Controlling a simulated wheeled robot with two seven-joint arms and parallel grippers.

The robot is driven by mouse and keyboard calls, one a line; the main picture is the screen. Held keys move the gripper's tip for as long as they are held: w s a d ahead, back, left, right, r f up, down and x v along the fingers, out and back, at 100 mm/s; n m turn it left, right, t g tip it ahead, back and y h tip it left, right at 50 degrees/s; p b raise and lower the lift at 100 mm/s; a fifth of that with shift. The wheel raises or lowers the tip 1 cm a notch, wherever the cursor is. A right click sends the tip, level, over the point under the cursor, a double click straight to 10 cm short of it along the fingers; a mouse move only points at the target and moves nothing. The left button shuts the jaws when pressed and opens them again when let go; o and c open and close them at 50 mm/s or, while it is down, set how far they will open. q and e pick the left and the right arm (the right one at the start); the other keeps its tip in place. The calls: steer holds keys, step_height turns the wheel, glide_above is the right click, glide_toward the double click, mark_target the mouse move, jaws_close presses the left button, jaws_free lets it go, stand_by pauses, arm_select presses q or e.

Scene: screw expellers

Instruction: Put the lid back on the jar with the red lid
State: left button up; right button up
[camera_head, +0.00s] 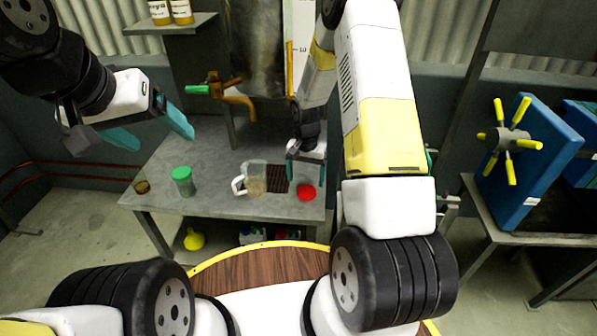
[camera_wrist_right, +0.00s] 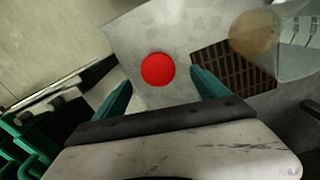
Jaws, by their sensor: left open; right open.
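A round red lid (camera_head: 306,192) is near the right front edge of the grey table; it also shows in the right wrist view (camera_wrist_right: 157,69). I cannot tell whether anything is under it. My right gripper (camera_head: 306,174) is open above the lid; in its wrist view the lid shows between and just beyond the fingertips (camera_wrist_right: 161,92). A small amber jar (camera_head: 142,187) stands at the left front of the table, with no lid visible on it. My left gripper (camera_head: 153,134) is open and empty, in the air at the left, above the table's left side.
A jar with a green lid (camera_head: 183,182) stands right of the amber jar. A clear jug (camera_head: 255,178) stands mid-table, beside a dark grate (camera_head: 277,180). A brass tap with a green handle (camera_head: 235,97) juts out behind. A yellow funnel (camera_head: 194,239) is below the table.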

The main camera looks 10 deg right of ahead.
mark_target(307, 191)
steer(key=shift+d+f, duration=0.15)
steer(key=shift+f, duration=1.15)
steer(key=shift+d+f, duration=0.1)
steer(key=shift+f, duration=1.2)
steer(key=shift+c, duration=0.4)
steer(key=c, duration=1.3)
steer(key=shift+r, duration=0.1)
